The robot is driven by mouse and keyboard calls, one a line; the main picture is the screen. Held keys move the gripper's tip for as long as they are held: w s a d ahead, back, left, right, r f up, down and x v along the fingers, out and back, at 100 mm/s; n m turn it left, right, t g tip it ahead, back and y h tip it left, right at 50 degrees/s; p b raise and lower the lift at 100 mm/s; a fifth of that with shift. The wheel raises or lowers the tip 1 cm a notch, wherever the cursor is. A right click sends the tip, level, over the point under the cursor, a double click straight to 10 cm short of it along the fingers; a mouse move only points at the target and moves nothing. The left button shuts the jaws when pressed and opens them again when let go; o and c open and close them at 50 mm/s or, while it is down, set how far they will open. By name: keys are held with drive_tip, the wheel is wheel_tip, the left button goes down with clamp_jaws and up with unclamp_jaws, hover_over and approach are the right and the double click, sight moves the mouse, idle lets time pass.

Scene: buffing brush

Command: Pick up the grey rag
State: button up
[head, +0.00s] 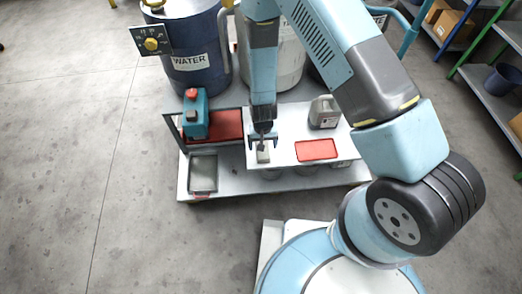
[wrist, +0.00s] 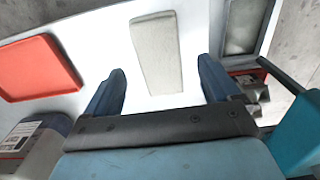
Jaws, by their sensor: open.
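The grey rag (wrist: 157,52), a pale folded rectangle, lies flat on the white tabletop (wrist: 90,35). In the head view the rag (head: 263,156) shows small near the left end of the white top, just below my gripper (head: 263,140). In the wrist view my gripper (wrist: 161,80) is open and empty. Its two blue fingers stand on either side of the rag's near end, with white surface showing between each finger and the rag. How high the fingertips are above the top is hard to tell.
A red tray (head: 317,150) and a grey jug (head: 324,113) stand right of the rag. A teal can (head: 195,115), a red bin (head: 227,125) and a grey tray (head: 203,175) are to the left. A blue water barrel (head: 190,45) stands behind. The floor at left is clear.

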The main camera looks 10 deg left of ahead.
drive_tip(key=shift+f, duration=1.15)
